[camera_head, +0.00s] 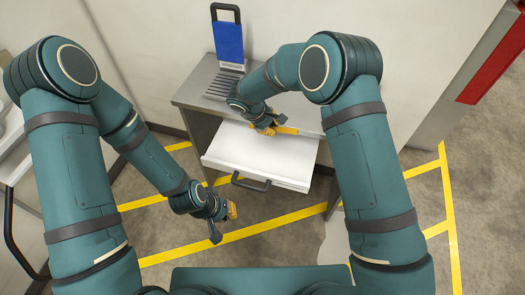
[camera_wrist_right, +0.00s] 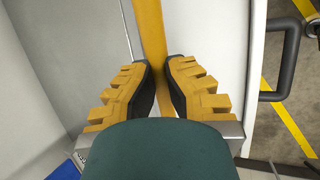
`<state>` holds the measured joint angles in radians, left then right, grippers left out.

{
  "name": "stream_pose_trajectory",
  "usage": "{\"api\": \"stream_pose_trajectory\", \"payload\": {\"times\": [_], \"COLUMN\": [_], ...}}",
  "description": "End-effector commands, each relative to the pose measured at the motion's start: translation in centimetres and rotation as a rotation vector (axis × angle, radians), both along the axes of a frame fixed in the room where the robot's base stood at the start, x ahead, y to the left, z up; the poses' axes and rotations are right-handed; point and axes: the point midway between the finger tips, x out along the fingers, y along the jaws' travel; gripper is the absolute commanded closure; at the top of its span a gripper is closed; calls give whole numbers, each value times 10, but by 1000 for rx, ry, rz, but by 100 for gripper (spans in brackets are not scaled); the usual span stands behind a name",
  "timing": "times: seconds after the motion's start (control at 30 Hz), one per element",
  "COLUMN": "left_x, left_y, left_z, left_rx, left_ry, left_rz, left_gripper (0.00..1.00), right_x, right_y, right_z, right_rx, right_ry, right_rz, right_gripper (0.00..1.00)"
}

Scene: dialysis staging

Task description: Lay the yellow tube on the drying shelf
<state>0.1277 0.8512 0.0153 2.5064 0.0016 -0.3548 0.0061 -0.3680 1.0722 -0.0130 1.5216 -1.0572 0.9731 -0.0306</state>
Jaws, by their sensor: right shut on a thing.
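The yellow tube (camera_wrist_right: 150,35) runs between the fingers of my right gripper (camera_wrist_right: 158,85), which is shut on it in the right wrist view. In the head view the tube (camera_head: 288,131) sticks out to the right of my right gripper (camera_head: 266,126), over the back part of a white pulled-out shelf or drawer (camera_head: 260,158). The frames do not settle whether this white surface or the slatted rack behind it is the drying shelf. My left gripper (camera_head: 231,210) hangs low over the floor, empty as far as I see; its fingers are too small to judge.
A grey cabinet (camera_head: 197,92) stands against the wall. On its top is a slatted metal rack (camera_head: 220,86) with a blue panel (camera_head: 229,42) upright behind it. A dark handle (camera_head: 250,184) juts from the white front. Floor with yellow lines lies open before it.

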Motion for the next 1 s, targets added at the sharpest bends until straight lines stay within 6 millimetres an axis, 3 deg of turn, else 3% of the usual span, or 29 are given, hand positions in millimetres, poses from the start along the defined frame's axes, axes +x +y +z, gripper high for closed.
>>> {"api": "stream_pose_trajectory", "payload": {"times": [0.4,0.63,0.83,1.0], "left_x": [-2,-3,-4,-4], "left_y": [-1,-1,-1,-1], "left_z": [-8,-10,-14,-13], "left_rx": [-1,-2,-2,-3], "left_ry": [5,7,10,10], "left_rz": [-5,-6,-8,-8], "left_gripper": [100,100,100,100], "right_x": [5,5,5,6], "right_y": [6,5,6,6], "right_z": [-57,-73,-99,-100], "right_rx": [-3,-2,-2,-1], "right_ry": [2,2,2,-1], "right_rz": [25,25,26,25], "right_gripper": [100,100,100,100]}}
